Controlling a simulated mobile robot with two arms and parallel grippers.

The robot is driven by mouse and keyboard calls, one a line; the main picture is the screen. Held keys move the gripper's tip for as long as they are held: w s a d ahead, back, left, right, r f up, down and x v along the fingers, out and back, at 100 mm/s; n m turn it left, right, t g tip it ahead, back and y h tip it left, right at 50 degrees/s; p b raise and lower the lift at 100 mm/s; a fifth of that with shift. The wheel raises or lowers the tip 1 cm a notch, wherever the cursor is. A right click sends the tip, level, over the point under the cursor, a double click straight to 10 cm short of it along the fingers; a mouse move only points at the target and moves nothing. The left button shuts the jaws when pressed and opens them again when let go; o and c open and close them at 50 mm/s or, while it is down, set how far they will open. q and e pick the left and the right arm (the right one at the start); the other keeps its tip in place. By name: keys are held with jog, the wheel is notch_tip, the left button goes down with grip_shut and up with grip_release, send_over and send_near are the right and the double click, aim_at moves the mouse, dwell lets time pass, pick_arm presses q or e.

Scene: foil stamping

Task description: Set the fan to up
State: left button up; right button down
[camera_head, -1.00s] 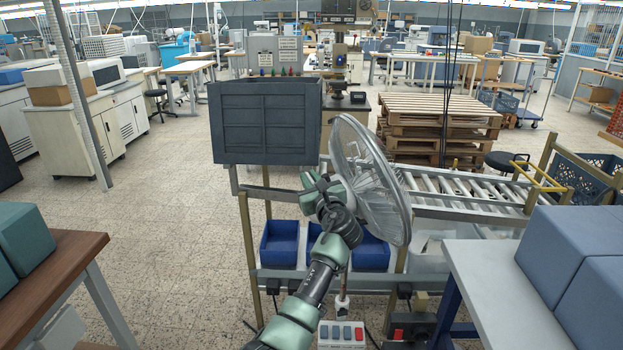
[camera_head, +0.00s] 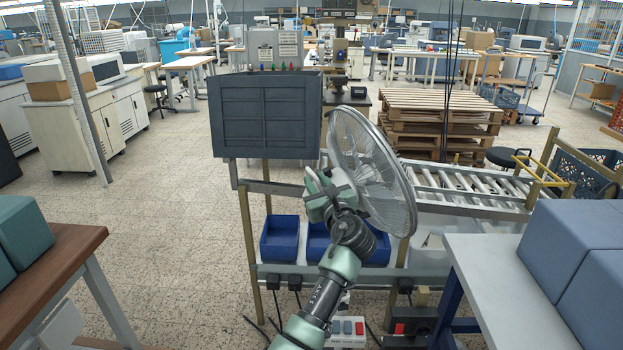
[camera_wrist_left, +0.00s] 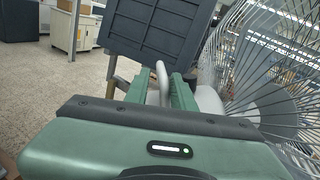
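The grey wire-caged fan (camera_head: 372,165) stands at the work frame in the middle of the head view, its cage seen from the side and slanting. It also fills the right of the left wrist view (camera_wrist_left: 265,75). My left gripper (camera_head: 318,188) is at the left, rear side of the fan, close to it. In the left wrist view its two green fingers (camera_wrist_left: 162,90) stand apart with a pale rounded rod (camera_wrist_left: 161,75) between them. I cannot tell whether they touch the rod. The fan's motor part is partly hidden by my gripper. My right gripper is not in view.
A dark panel (camera_head: 265,118) stands left of the fan. Blue bins (camera_head: 279,243) sit below it on the frame. A roller conveyor (camera_head: 470,185) runs right of the fan. Blue boxes (camera_head: 575,235) lie on the right table; a brown-topped table (camera_head: 55,255) is at left.

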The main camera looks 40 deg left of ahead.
pick_arm(q)
jog(key=shift+v, duration=1.3)
jog(key=shift+s+d, duration=0.3)
jog(key=shift+d, duration=0.15)
jog(key=p+v, duration=0.5)
jog(key=v, duration=0.7)
jog(key=shift+s+d, duration=0.3)
jog(key=shift+s, duration=0.05)
jog(key=shift+r, duration=0.1)
